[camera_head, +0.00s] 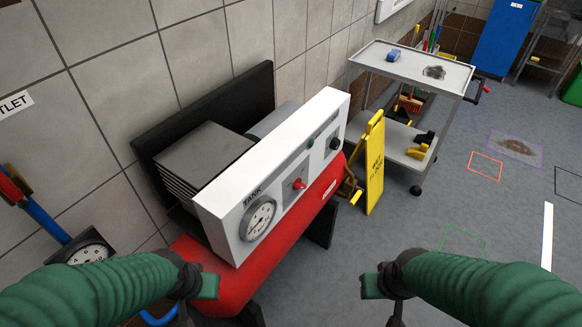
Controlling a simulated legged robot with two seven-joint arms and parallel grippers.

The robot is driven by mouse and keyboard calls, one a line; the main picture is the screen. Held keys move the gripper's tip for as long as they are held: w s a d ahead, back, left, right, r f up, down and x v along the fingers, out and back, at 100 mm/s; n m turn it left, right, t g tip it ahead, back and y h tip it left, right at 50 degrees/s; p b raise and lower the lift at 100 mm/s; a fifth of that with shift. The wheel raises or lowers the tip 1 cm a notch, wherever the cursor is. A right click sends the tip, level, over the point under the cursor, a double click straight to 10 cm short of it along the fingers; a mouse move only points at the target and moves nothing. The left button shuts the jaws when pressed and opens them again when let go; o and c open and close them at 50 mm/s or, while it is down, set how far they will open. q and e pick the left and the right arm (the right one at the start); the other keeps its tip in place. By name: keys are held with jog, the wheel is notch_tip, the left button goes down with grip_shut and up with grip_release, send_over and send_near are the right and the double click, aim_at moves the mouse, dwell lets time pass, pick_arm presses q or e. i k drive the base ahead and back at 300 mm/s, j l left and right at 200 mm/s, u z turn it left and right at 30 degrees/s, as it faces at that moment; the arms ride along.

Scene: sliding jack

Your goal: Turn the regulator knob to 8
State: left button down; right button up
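A white control panel (285,165) stands above the red tank (222,279) of a compressor. A round dial labelled TANK (258,218) is at its near end, with a red control (299,184) in the middle. A small green button (311,144) and a black knob (334,143) are at its far end; the knob may be the regulator, but its markings are too small to read. My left gripper (197,284) is in front of the red tank's near end. My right gripper (384,285) is over the floor, right of the tank. Both are apart from the panel controls; their finger openings are unclear.
A grey cart (411,67) stands behind a yellow wet-floor sign (374,165), just beyond the panel's far end. A separate gauge (88,252) with a blue hose is at the left. The floor at the right is mostly clear.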

aim_at(335, 144)
jog(key=i+l, duration=0.1)
jog(key=l, duration=0.3)
jog(key=i+l, duration=0.1)
jog(key=l, duration=0.3)
jog(key=i+l, duration=0.1)
jog(key=l, duration=0.3)
jog(key=i+l, duration=0.1)
jog(key=l, duration=0.3)
jog(key=i+j, duration=0.1)
jog(key=j, duration=0.25)
jog(key=i+j, duration=0.15)
jog(key=j, duration=0.15)
